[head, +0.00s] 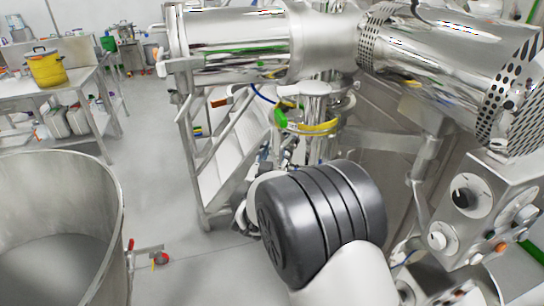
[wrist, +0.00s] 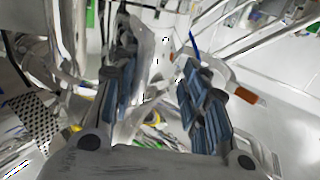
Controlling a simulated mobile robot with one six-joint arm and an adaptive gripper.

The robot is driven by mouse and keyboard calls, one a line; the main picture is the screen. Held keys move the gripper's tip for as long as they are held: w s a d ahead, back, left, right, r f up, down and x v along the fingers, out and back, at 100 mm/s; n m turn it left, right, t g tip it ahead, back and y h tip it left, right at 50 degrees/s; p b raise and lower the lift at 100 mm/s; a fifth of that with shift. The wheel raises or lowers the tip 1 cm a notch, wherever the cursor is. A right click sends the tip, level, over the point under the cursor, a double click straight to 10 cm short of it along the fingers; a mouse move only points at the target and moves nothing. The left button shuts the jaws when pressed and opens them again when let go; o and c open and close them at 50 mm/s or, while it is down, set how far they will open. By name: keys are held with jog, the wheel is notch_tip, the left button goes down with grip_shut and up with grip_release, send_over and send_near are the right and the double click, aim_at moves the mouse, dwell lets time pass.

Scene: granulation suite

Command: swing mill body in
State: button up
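A large polished steel machine body (head: 240,48) lies horizontally across the top of the head view. It joins a second steel cylinder with a perforated cover (head: 440,60) at the right. A vertical steel column with a yellow and green ring (head: 318,127) stands below the joint. I cannot tell exactly which part is the mill body. My gripper (wrist: 158,55) is open, its blue-padded fingers apart in the wrist view. A pale steel surface shows between and beyond the fingers; I see no clear contact. In the head view my dark arm joint mostly hides the gripper.
White steps with a metal rail (head: 222,165) stand below the machine. A control box with dials (head: 490,205) is at the right. A large open steel bowl (head: 118,215) with a red-handled valve (head: 160,258) is at lower left. A table (head: 75,82) holds a yellow pot (head: 46,68). Floor between is clear.

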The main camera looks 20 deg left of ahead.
jog(key=shift+s+a+r, duration=0.1)
jog(key=shift+s+r, duration=0.05)
jog(key=shift+s, duration=2)
jog(key=o, duration=0.4)
jog(key=shift+s+b, duration=0.35)
jog(key=shift+s, duration=1.4)
jog(key=shift+s+a, duration=0.25)
jog(key=shift+s, duration=0.3)
jog(key=shift+s+a, duration=0.2)
jog(key=shift+s, duration=0.3)
jog(key=c, duration=0.4)
jog(key=s+d, duration=0.1)
jog(key=s, duration=0.9)
jog(key=shift+s+b, duration=0.2)
jog(key=shift+b, duration=0.1)
